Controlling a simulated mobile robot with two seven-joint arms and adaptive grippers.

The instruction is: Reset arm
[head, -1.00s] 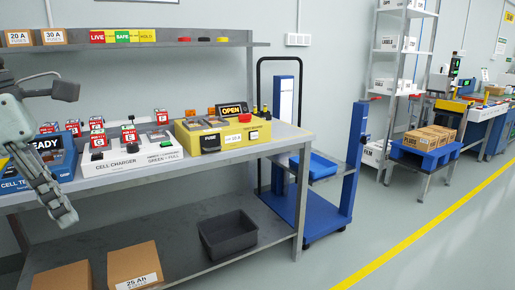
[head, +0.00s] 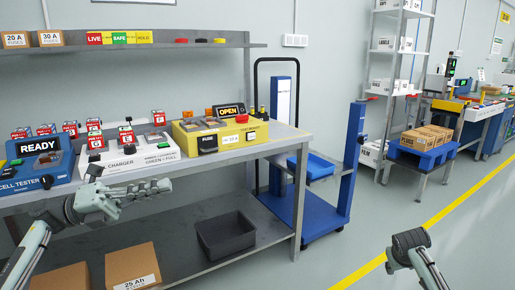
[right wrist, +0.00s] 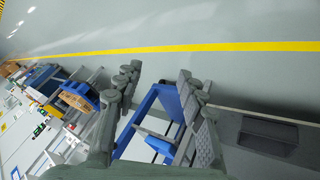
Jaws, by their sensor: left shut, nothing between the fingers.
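My left gripper (head: 150,188) is in front of the workbench's front edge, below the white cell charger (head: 128,160). Its fingers are together, point right and hold nothing. Part of my right arm shows at the lower right of the head view, over the floor; its fingers cannot be made out there. In the right wrist view my right gripper (right wrist: 160,78) has its two fingers spread apart with nothing between them.
The bench (head: 285,139) carries a blue cell tester (head: 60,172), the charger and a yellow fuse tester (head: 222,134). A dark bin (head: 227,234) and cardboard boxes are on its lower shelf. A blue cart (head: 315,215) stands right of the bench.

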